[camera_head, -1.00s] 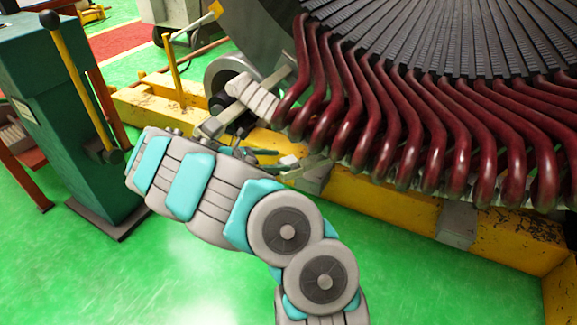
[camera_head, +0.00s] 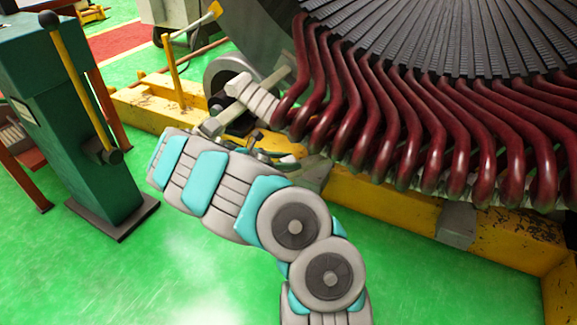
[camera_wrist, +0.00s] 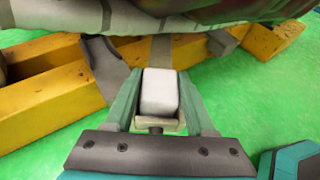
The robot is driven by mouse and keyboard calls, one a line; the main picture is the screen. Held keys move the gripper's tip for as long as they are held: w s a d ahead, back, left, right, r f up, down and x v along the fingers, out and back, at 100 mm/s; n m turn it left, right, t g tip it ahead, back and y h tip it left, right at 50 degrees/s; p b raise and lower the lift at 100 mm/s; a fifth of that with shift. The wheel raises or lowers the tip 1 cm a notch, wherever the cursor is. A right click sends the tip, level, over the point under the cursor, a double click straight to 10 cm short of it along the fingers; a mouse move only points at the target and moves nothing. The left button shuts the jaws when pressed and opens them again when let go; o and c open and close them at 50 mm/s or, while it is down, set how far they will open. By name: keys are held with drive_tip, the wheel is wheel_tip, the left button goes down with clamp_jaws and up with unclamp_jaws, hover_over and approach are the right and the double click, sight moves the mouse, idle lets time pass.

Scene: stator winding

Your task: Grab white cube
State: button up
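The white cube (camera_wrist: 160,92) shows in the wrist view, between the two green-grey fingers of my gripper (camera_wrist: 160,84). The fingers stand on its left and right sides, and narrow gaps show beside its lower part, so the gripper looks open around it. A small grey bracket (camera_wrist: 157,124) sits at the cube's near side. In the head view my gripper (camera_head: 275,160) is beside the lower left of the red coils, partly hidden by my own arm. I cannot make out the cube in that view.
The stator's dark red coils (camera_head: 385,125) hang close above and right of my gripper. A yellow beam (camera_head: 385,203) with grey blocks runs below them. A green cabinet with a lever (camera_head: 75,120) stands at left. Green floor (camera_head: 420,285) is open in front.

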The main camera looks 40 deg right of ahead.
clamp_jaws()
drive_tip(key=shift+r, duration=0.1)
idle(0.3)
